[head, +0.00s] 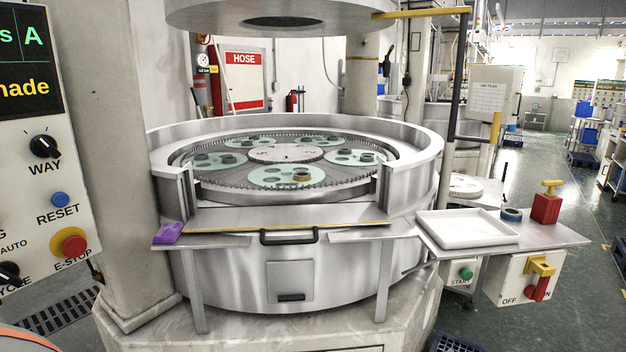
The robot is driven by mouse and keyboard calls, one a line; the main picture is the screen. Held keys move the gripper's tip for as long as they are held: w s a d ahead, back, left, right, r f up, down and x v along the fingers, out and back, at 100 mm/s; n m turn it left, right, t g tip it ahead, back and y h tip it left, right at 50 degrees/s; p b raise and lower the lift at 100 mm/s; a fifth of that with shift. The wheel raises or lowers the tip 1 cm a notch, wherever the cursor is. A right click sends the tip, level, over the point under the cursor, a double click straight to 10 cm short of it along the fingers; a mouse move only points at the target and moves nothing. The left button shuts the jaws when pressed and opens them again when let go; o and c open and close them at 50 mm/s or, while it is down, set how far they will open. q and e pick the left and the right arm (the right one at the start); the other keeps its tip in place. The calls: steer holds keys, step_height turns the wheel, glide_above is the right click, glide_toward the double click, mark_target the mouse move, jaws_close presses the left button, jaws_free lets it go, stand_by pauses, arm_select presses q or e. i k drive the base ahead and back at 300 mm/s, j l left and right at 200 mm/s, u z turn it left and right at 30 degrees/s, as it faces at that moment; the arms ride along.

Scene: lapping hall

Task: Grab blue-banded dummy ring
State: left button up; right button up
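A small dark ring with a blue band (511,215) lies on the grey side shelf (560,237) at the right of the lapping machine. It sits just beyond the right rear corner of a white tray (468,241), apart from the red block. Another ring, with a yellow band (302,175), lies on the front pale green carrier (272,178) inside the machine. Dark rings also lie on the other carriers. Neither of my grippers is in view.
A red block with a yellow top (546,207) stands right of the blue-banded ring. A dark post (457,90) rises behind the shelf. The machine's front ledge (285,219) holds a purple cloth (168,233). A switch box (518,280) hangs below the shelf. Open floor lies right.

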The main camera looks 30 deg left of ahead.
mark_target(511, 215)
steer(key=i+l+u, duration=0.15)
steer(key=l, duration=0.35)
steer(key=i+l+u, duration=0.2)
steer(key=i+l, duration=0.15)
steer(key=l, duration=0.2)
steer(key=i+l+u, duration=0.15)
steer(key=l, duration=0.45)
steer(key=i+l+u, duration=0.15)
steer(key=l, duration=0.45)
steer(key=i+l+u, duration=0.15)
steer(key=l, duration=0.45)
steer(key=i+l+u, duration=0.2)
steer(key=l, duration=0.4)
steer(key=l+u, duration=0.15)
steer(key=l, duration=0.5)
